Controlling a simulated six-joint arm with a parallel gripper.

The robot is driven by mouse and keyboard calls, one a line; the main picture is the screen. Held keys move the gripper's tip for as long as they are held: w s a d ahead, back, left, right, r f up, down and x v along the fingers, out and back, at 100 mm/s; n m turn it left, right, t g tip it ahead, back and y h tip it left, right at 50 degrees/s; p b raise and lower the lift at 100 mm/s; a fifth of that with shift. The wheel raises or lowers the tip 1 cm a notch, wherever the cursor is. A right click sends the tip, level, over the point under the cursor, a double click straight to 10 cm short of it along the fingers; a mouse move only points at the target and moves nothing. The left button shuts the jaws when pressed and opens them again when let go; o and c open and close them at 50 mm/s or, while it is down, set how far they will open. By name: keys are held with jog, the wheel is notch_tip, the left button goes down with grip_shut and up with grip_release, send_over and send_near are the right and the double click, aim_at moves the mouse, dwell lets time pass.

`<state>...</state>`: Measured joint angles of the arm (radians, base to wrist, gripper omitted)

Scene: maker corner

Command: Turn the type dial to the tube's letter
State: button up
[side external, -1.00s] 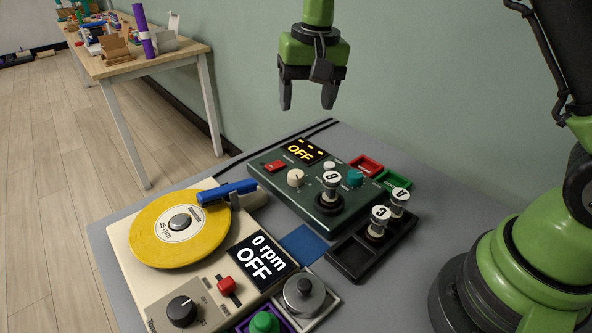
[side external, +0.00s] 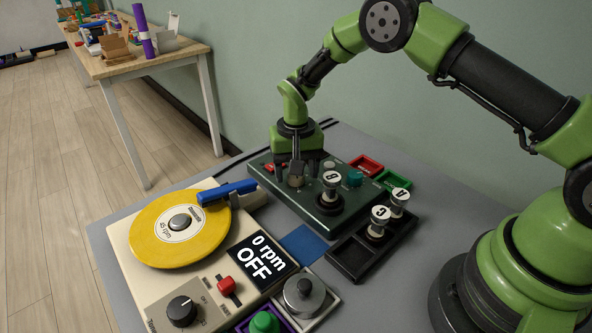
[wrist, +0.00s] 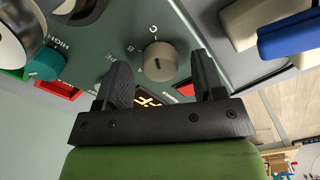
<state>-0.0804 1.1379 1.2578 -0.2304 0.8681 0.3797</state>
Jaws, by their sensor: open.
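The type dial is a cream knob (wrist: 160,62) on the dark green tester box (side external: 320,214); the wrist view shows it between my fingertips, with letters printed around it and a short dark mark on its face. A gap shows beside the knob on each side, and I cannot tell which letter the mark points to. My gripper (side external: 295,176) is open, pointing down over the dial, its fingers partly hiding it in the side view. A tube marked B (side external: 331,180) stands upright in the tester's socket. The tester's display (wrist: 148,102) is lit orange and partly hidden.
A teal knob (side external: 354,178) sits right of the B tube. Tubes C (side external: 380,214) and A (side external: 399,195) stand in a black tray (side external: 350,262). A record player (side external: 128,240) with a blue arm (side external: 228,192) is left.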

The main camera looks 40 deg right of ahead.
jog(key=shift+f, duration=0.3)
jog(key=c, duration=0.9)
jog(key=n, duration=0.5)
jog(key=shift+n, duration=0.4)
jog(key=n, duration=0.5)
jog(key=shift+n, duration=0.4)
